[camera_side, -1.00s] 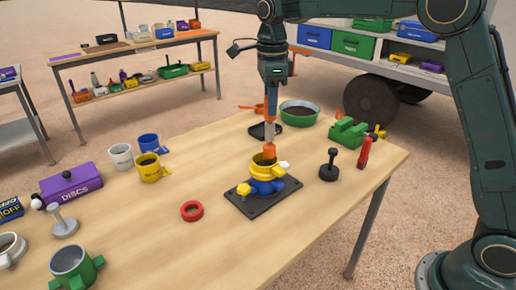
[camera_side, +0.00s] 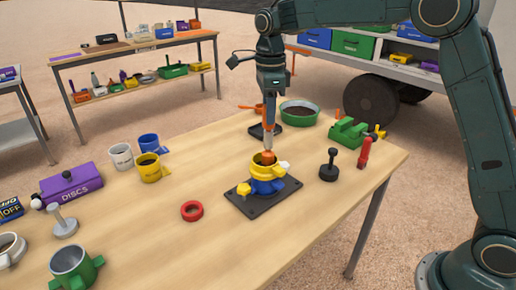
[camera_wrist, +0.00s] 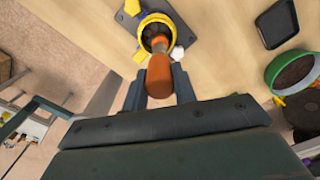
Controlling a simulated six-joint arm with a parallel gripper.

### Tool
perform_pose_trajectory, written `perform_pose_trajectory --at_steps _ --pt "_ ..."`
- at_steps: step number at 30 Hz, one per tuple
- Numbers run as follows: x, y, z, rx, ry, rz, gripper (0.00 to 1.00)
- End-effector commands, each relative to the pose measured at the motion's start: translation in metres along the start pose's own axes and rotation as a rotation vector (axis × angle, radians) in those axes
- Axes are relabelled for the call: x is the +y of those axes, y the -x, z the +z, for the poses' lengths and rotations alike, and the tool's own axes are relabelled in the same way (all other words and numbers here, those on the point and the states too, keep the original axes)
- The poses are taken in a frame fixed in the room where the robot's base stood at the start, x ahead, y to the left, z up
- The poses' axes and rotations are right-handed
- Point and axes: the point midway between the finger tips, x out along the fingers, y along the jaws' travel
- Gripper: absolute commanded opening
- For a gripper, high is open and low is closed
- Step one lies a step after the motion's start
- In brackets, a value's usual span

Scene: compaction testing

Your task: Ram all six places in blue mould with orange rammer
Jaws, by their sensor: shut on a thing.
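The blue mould (camera_side: 266,187) stands upright on a dark base plate (camera_side: 252,207), with a yellow collar (camera_side: 258,172) on top. The orange rammer (camera_side: 268,155) is upright, its lower end inside the collar's mouth. My gripper (camera_side: 270,98) is above the mould and shut on the rammer's upper part. In the wrist view the rammer (camera_wrist: 159,75) runs from between my fingers (camera_wrist: 160,88) toward the yellow collar (camera_wrist: 168,22). Dark material shows inside the collar around the rammer. Which place inside the mould the rammer is over cannot be told.
A red ring (camera_side: 192,211) lies left of the plate. A black tamper (camera_side: 329,165) and red bottle (camera_side: 365,152) stand to the right. A green bowl (camera_side: 299,114) and dark tray (camera_side: 264,132) are behind.

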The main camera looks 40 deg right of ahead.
Motion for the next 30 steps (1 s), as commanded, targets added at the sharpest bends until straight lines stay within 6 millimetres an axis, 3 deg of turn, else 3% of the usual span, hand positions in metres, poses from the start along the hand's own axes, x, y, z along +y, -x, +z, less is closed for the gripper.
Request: perform_pose_trajectory --at_steps 10,30 --pt "-0.006 0.025 0.004 -0.003 0.000 -0.004 0.00" --pt "-0.006 0.024 0.004 -0.002 0.000 -0.003 0.00"
